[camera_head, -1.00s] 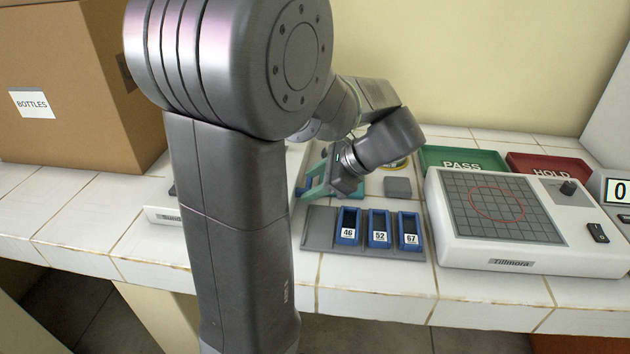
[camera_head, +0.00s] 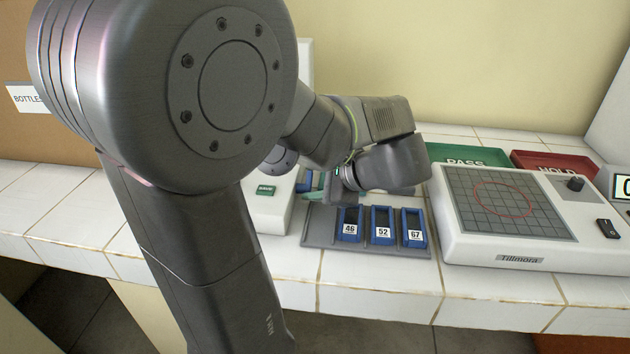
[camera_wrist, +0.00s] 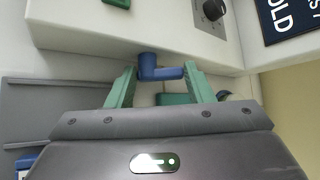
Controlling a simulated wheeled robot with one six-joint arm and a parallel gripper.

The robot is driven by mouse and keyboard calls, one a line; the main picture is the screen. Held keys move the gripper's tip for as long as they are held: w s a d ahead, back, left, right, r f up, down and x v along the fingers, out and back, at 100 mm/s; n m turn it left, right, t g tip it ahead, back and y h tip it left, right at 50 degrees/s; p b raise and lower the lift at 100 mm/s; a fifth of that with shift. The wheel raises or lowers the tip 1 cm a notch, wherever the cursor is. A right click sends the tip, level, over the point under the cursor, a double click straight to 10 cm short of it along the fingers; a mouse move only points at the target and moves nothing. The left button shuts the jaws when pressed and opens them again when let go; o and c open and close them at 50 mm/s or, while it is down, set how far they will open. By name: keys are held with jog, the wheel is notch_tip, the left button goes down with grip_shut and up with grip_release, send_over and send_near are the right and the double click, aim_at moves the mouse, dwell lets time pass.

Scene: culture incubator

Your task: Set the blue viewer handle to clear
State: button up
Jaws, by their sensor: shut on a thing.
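The blue viewer handle (camera_wrist: 160,70) is in the wrist view, an L-shaped lever on the front of a white unit (camera_wrist: 75,40). My gripper (camera_wrist: 160,78) has its two green fingers on either side of the lever and is shut on it. In the head view, my gripper (camera_head: 325,186) is beside the white unit (camera_head: 268,212), mostly behind my own arm. A small patch of blue (camera_head: 305,184) shows there. The handle's set position cannot be read.
A grey rack (camera_head: 322,232) with blue holders marked 46, 52 and 67 sits just in front. A white Tillmora device (camera_head: 520,252) is to the right. Green PASS (camera_head: 468,153) and red HOLD (camera_head: 555,162) trays lie behind. The wrist view shows a black knob (camera_wrist: 214,10).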

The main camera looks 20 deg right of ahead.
jog(key=o, duration=1)
